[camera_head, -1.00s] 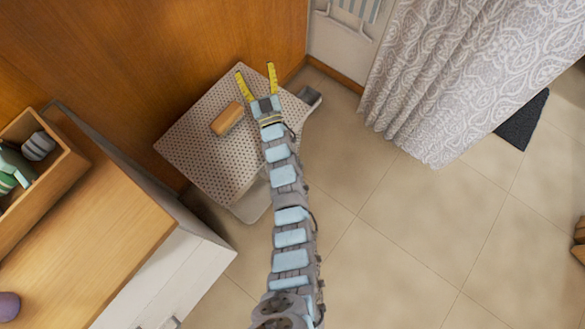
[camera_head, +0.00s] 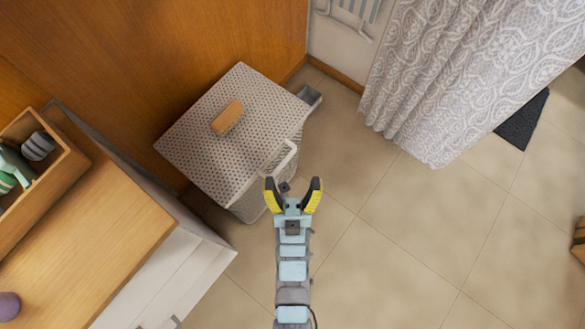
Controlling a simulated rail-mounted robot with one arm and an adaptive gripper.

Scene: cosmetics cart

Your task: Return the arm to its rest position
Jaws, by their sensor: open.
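My gripper (camera_head: 293,188) has yellow and black fingers spread apart with nothing between them. It is open and points up the picture, over the floor at the lower right corner of the cart (camera_head: 185,150). My arm (camera_head: 292,270) comes up from the bottom edge, with pale blue segments. The cart has a perforated grey top, and a wooden block or brush (camera_head: 228,118) lies on it. The gripper appears apart from the block. Its height above the floor is hard to tell.
A wooden counter (camera_head: 95,230) with a wooden box (camera_head: 45,185) of bottles stands at the left. A patterned curtain (camera_head: 450,80) hangs at the upper right.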

